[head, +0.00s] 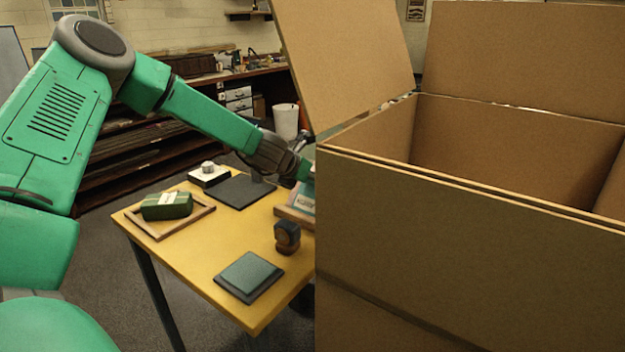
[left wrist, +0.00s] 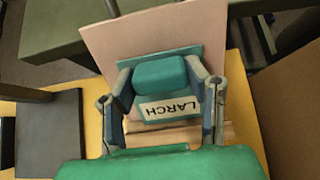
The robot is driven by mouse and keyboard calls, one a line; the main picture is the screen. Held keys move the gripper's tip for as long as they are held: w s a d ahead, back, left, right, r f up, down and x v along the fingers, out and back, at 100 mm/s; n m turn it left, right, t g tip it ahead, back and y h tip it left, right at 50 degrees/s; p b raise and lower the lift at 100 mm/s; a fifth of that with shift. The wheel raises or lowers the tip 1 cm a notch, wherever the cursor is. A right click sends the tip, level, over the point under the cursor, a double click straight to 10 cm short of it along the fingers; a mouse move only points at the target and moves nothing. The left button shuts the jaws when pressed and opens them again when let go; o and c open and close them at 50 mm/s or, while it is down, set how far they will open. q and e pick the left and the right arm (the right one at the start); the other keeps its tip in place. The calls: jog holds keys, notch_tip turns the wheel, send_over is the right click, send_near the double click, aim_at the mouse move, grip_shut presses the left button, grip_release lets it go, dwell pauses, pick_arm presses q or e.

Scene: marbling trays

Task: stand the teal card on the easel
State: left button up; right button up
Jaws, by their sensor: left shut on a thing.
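The teal card (left wrist: 168,108) carries a white label reading LARCH, upside down in the left wrist view. My left gripper (left wrist: 163,88) is shut on it, one finger at each side. The easel (left wrist: 130,37) has a pinkish board behind the card and a pale wooden ledge below it. The card is in front of the board; I cannot tell whether its lower edge touches the ledge. In the head view my left gripper (head: 302,174) is at the table's right side, with the easel's ledge (head: 294,218) partly hidden by a box. My right gripper is not in view.
A large open cardboard box (head: 470,240) hides the right of the yellow table (head: 190,262). On the table are a green bundle (head: 167,206) in a wooden tray (head: 150,231), a dark mat (head: 238,193), a white block (head: 207,178), a dark stamp (head: 287,238) and a teal-topped pad (head: 249,275).

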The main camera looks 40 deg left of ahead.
pick_arm(q)
jog(key=o, duration=1)
jog(key=shift+r, duration=0.1)
jog(key=v, duration=1.1)
jog(key=shift+s+r, duration=0.2)
jog(key=shift+s, duration=0.15)
jog(key=shift+r, duration=0.1)
